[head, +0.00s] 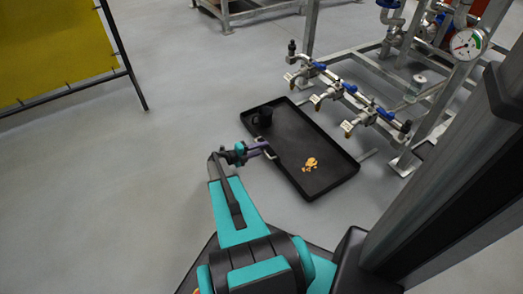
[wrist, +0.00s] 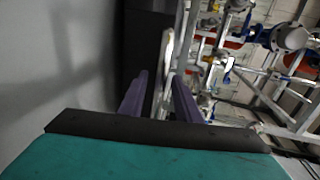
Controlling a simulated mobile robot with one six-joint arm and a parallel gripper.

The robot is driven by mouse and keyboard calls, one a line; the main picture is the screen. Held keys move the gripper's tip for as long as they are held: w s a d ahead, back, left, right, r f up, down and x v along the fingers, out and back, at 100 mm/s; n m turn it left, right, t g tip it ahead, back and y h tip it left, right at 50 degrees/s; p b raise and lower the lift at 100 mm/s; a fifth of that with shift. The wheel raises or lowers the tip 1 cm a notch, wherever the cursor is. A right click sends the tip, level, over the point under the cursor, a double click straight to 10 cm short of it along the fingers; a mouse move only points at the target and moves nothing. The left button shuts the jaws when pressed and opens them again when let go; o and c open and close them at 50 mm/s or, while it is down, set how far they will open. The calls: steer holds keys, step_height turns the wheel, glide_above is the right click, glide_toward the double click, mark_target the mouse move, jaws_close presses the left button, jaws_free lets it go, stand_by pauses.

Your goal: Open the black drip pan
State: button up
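The black drip pan (head: 330,180) lies on the floor below a pipe rack. My gripper (head: 264,149) is at the pan's left edge, by a pale handle-like bar. In the wrist view, the purple fingers of my gripper (wrist: 160,92) stand apart. The pale bar (wrist: 166,55) shows between them, beside the dark pan side (wrist: 140,45). I see no clear contact between fingers and bar.
A pipe rack with blue-handled valves (head: 350,88) and a gauge (head: 467,43) stands behind and right of the pan. A yellow panel (head: 55,40) on a dark frame is at the far left. The grey floor left of the pan is clear.

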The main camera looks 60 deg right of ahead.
steer(key=shift+d, duration=0.1)
jaws_close()
steer(key=shift+s, duration=0.1)
stand_by(0.3)
